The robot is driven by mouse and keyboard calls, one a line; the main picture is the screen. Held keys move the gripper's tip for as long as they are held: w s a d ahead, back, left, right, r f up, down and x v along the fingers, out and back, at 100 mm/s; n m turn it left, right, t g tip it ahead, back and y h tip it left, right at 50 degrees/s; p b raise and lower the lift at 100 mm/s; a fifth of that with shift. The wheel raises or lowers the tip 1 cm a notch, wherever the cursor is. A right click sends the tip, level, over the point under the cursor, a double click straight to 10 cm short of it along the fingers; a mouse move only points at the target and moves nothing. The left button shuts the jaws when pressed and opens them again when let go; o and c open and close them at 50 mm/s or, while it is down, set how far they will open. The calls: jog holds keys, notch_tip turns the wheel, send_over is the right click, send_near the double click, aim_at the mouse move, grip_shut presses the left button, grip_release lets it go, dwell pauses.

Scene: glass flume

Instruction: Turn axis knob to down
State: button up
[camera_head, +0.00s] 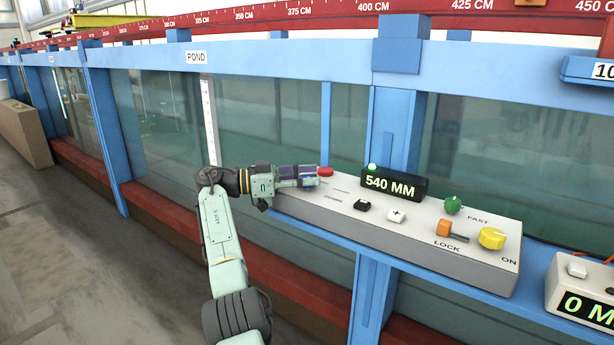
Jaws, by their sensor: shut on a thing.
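The grey control box (340,215) stands on the blue ledge in front of the glass flume. My gripper (309,177) is at the box's left end, coming in from the left, low over its top face. It is shut on a small blue knob (311,184), which the fingers mostly hide. I cannot read the knob's label or see which way it points. A red button (325,172) sits just beyond the fingertips.
The box also carries a lit display (391,184) reading 540 MM, a black button (362,205), a white plus button (396,216), a green knob (453,205), an orange lock lever (444,228) and a yellow knob (491,239). A blue post (399,125) stands behind.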

jog(key=shift+f, duration=0.2)
dwell(0.3)
jog(key=o, duration=1.2)
jog(key=shift+r, duration=0.1)
jog(key=shift+c, duration=0.2)
jog(key=shift+n+t+b, duration=0.5)
jog(key=shift+t+b, duration=0.1)
jog(key=shift+t, duration=0.2)
